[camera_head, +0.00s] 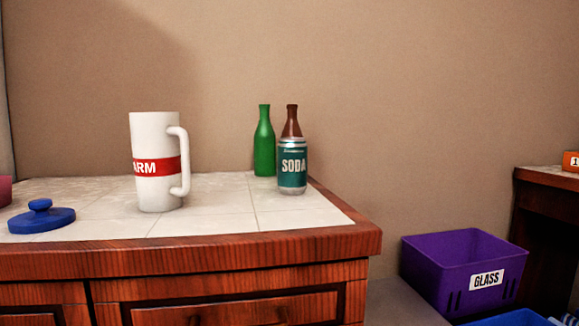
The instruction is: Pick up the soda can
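The soda can (292,167) is teal and silver with a white SODA label. It stands upright on the pale tiled countertop (240,215), near the right side. It partly hides a brown bottle (292,121) standing behind it. My gripper is not in the head view.
A green bottle (264,142) stands just left of and behind the can. A tall white mug (150,190) with a red band stands further left, beside a blue lid (41,218). A purple GLASS bin (462,258) is lower right. The tiles in front of the can are clear.

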